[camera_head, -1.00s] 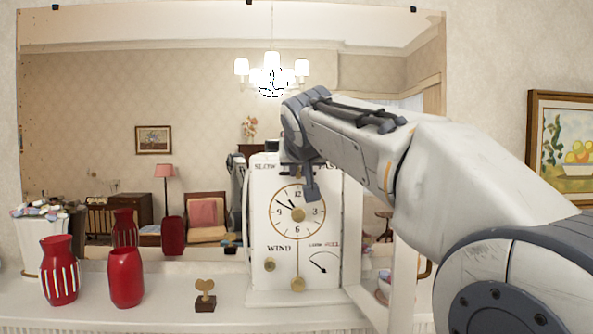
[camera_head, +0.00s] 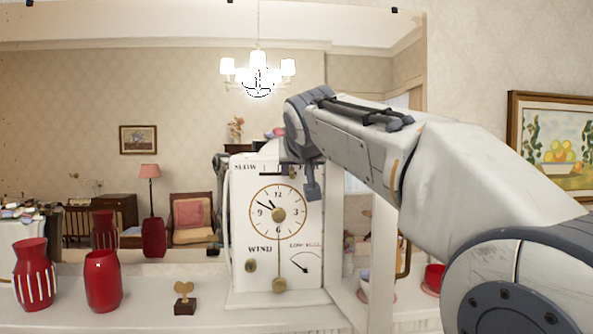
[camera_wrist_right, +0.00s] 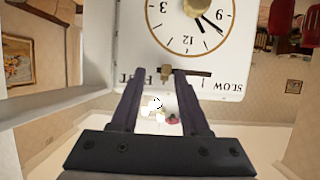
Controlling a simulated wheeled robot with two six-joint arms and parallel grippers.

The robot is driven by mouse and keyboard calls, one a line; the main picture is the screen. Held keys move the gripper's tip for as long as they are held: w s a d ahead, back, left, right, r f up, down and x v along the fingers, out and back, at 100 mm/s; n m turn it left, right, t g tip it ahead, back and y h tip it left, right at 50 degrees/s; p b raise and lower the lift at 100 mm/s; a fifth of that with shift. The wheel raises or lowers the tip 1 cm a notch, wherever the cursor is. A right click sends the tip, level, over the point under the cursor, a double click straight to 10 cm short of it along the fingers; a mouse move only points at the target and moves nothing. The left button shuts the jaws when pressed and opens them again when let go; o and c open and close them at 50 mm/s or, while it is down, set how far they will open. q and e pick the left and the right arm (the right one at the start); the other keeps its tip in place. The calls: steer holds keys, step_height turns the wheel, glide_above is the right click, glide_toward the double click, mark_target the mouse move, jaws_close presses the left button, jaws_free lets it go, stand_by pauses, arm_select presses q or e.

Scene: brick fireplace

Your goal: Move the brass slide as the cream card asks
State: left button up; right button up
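A white clock (camera_head: 235,215) stands on the mantel with SLOW lettered at its upper left. In the right wrist view, its face (camera_wrist_right: 190,20) is upside down. The small brass slide (camera_wrist_right: 165,73) sits in a dark slot on the FAST side, between the fingertips of my right gripper (camera_wrist_right: 163,78). The fingers stand apart with a gap on both sides of the slide. In the head view my right gripper (camera_head: 293,172) is at the clock's upper right, hiding the slide and the FAST lettering. I see no cream card. My left gripper is out of view.
Two red vases (camera_head: 34,274) (camera_head: 103,281) and a brass key on a block (camera_head: 184,298) stand left of the clock on the mantel. A large mirror (camera_head: 180,100) is behind.

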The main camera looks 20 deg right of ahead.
steer(key=shift+a, duration=0.15)
steer(key=b+v, duration=0.2)
steer(key=v, duration=0.8)
steer(key=shift+b, duration=0.3)
steer(key=shift+s+r, duration=0.1)
steer(key=shift+s, duration=0.05)
